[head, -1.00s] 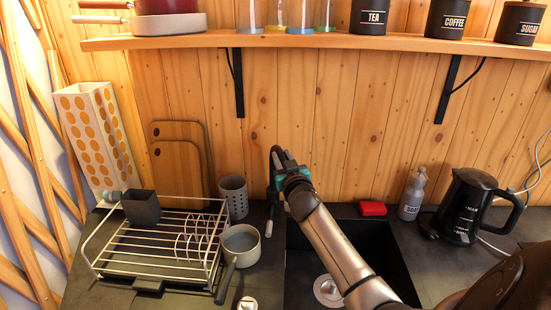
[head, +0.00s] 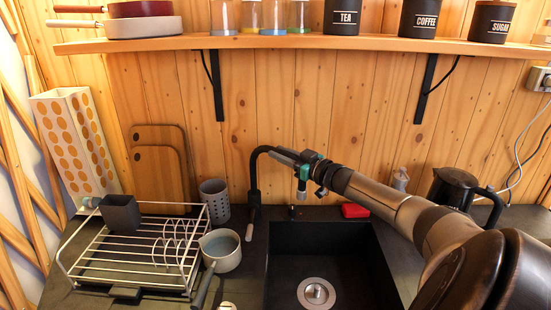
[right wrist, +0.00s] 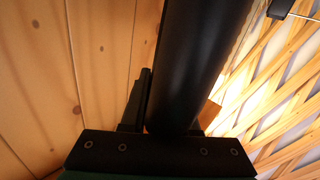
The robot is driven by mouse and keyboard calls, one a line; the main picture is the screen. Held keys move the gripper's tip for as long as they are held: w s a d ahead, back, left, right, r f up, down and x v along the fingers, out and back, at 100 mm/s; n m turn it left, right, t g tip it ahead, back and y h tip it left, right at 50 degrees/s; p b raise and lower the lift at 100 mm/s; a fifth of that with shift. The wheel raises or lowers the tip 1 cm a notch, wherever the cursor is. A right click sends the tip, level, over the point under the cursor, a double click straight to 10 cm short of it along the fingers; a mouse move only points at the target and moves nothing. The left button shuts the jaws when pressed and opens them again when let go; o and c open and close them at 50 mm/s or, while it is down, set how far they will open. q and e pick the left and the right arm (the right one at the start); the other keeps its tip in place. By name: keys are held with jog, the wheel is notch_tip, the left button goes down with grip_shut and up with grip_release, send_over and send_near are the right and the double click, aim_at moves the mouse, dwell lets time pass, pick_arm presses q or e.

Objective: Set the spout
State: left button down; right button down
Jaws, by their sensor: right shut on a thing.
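The black spout (head: 254,172) is a tall curved tap pipe at the back left of the black sink (head: 335,270). Its downward end hangs by the sink's left edge, beside the dish rack. My right gripper (head: 276,152) reaches in from the right and is shut on the upper, bent part of the spout. In the right wrist view the spout (right wrist: 197,60) is a thick black tube running up between the fingers, which partly hide behind it. The sink's drain (head: 316,292) shows uncovered. My left gripper is not in view.
Left of the sink are a wire dish rack (head: 135,250), a saucepan (head: 222,252) and a grey utensil cup (head: 214,200). A red sponge (head: 354,210) lies behind the sink. A black kettle (head: 452,188) stands right, partly behind my arm. A shelf (head: 300,41) runs above.

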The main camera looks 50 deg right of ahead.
jog(key=shift+d, duration=0.1)
jog(key=shift+y, duration=0.3)
jog(key=c, duration=0.7)
grip_release()
jog(key=shift+w, duration=0.1)
jog(key=shift+s+d+p, duration=0.15)
jog(key=shift+s+p, duration=0.8)
jog(key=shift+s, duration=2.9)
jog(key=shift+s+d+p, duration=0.15)
jog(key=shift+s+p, duration=0.8)
jog(key=shift+s, duration=2.85)
jog(key=shift+s+f, duration=0.1)
